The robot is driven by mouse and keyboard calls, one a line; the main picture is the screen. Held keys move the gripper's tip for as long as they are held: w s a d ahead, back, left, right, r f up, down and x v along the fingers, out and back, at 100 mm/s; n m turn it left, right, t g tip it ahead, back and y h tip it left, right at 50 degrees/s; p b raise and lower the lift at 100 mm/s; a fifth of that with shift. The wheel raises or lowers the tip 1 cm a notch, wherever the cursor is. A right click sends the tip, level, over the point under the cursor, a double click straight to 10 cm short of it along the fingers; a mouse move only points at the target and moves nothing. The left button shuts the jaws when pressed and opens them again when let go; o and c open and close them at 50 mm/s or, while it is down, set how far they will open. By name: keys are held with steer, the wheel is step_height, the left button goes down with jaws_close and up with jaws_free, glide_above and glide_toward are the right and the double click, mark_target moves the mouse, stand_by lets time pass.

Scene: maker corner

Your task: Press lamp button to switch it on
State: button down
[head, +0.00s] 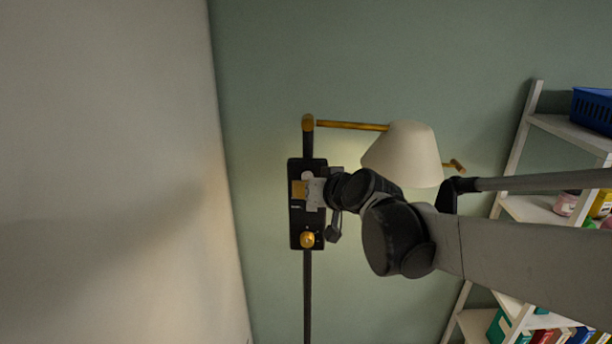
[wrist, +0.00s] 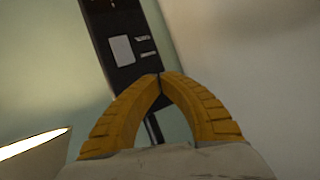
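The wall lamp has a cream shade (head: 403,155) on a brass arm (head: 350,126). Its black wall plate (head: 295,228) carries a brass knob (head: 307,240). In the wrist view the plate (wrist: 112,20) shows a pale rectangular panel (wrist: 122,50) with small light marks beside it. The shade's open rim (wrist: 30,146) looks bright there, and the wall near the plate has a warm glow. My gripper (head: 297,189) is in front of the plate, above the knob. Its orange fingertips (wrist: 160,76) meet, with nothing seen between them. Whether they touch the plate, I cannot tell.
A white shelf unit (head: 535,210) stands at the right with a blue basket (head: 592,110), jars and books. A pale wall (head: 110,150) is close on the left. A dark pole (head: 307,290) runs below the plate. The green wall is otherwise bare.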

steer(key=shift+s+p, duration=0.35)
steer(key=shift+s, duration=2.4)
steer(key=s+d+f+m+g+h+b, duration=0.1)
steer(key=s+d+f+b, duration=0.5)
steer(key=f+b, duration=0.7)
steer(key=s+d+f+m+g+h+b, duration=0.1)
steer(key=s+d+f+b, duration=0.5)
steer(key=f, duration=1.5)
steer(key=s+d+f+m+g+h+b, duration=0.1)
steer(key=s+d+f+g+h+b, duration=0.1)
steer(key=s+d+f+h+b, duration=0.2)
steer(key=s+d+f+b, duration=0.1)
steer(key=s+f+b, duration=0.3)
steer(key=b, duration=0.5)
steer(key=s+d+f+b, duration=0.2)
steer(key=s+f+b, duration=0.2)
steer(key=f+b, duration=0.4)
steer(key=shift+f+g+b, duration=0.35)
steer(key=shift+f+g, duration=0.05)
steer(key=shift+f, duration=0.3)
steer(key=shift+d, duration=0.1)
